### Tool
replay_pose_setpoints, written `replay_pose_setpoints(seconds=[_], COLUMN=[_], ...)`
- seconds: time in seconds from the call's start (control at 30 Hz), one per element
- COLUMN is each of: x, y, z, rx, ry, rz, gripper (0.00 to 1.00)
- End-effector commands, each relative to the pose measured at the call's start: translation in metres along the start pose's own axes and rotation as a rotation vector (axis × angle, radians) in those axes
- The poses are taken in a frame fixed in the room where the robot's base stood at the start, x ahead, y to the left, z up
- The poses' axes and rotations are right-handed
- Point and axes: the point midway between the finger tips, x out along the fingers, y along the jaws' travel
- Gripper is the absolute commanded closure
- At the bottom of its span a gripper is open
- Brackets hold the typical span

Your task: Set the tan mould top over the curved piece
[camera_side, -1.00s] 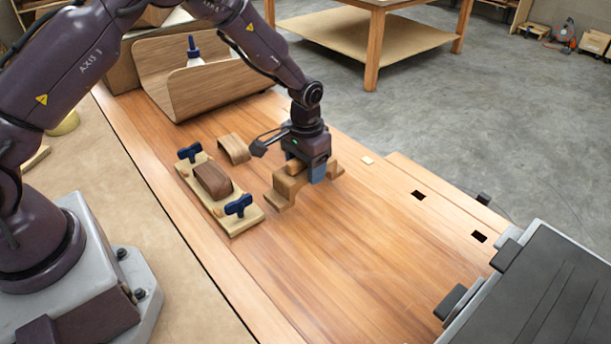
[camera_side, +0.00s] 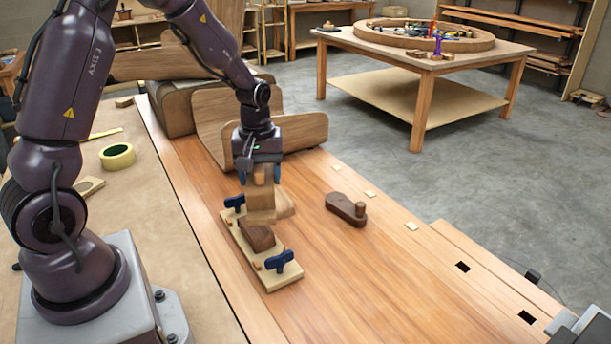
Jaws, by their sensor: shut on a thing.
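My gripper (camera_side: 262,174) is shut on the tan mould top (camera_side: 261,203) and holds it over the far part of the pale mould base (camera_side: 278,264). A dark brown curved piece (camera_side: 258,238) sits arched on the base, just below and in front of the mould top. The mould top hides its far part, and I cannot tell whether the two touch. Blue clamp knobs stand at the base's near end (camera_side: 279,261) and far end (camera_side: 234,202). A lighter tan shape (camera_side: 283,205) shows right of the mould top; I cannot tell if it is a separate curved strip.
A dark wooden block with a round knob (camera_side: 347,209) lies on the bench to the right. A large bent wood sheet (camera_side: 298,130) stands behind my gripper. Yellow tape (camera_side: 117,156) lies at left.

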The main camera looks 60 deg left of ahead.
Motion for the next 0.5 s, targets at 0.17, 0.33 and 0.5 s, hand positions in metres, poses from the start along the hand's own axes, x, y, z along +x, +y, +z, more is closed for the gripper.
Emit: replay_pose_setpoints(seconds=[0.17,0.33,0.5], x=[0.009,0.011,0.016], y=[-0.020,-0.020,-0.020], z=[0.013,0.014,0.013], rx=[-0.295,-0.429,-0.456], ry=[-0.010,-0.004,-0.003], rz=[-0.008,-0.002,-0.001], gripper=[0.74,0.74,0.74])
